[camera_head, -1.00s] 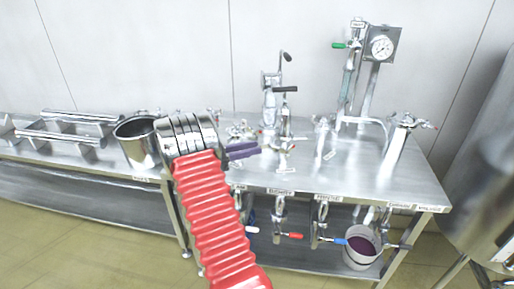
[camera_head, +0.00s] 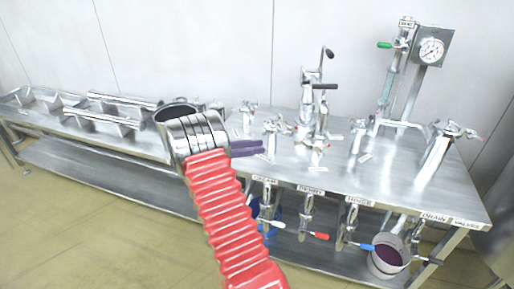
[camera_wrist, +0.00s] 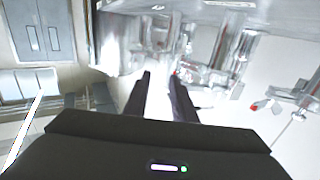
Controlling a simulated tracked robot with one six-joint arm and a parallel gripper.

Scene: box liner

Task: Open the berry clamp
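A row of metal clamps hangs below the front edge of the steel table: one with a white handle (camera_head: 272,223), one with a red handle (camera_head: 319,236) and one with a blue handle (camera_head: 361,246). Small labels (camera_head: 311,190) sit on the edge above them, too small to read surely, so I cannot tell which is the berry clamp. My gripper (camera_head: 262,147) has dark purple fingers, apart and empty, and shows above the table's front part in the head view. In the wrist view, my gripper's fingers (camera_wrist: 160,77) are spread with blurred metal fittings beyond.
The steel table (camera_head: 400,180) carries several upright metal fittings, a lever device (camera_head: 318,90) and a gauge stand (camera_head: 431,50). A pail with dark purple contents (camera_head: 388,262) hangs or stands below at right. Open floor (camera_head: 100,225) lies at front left.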

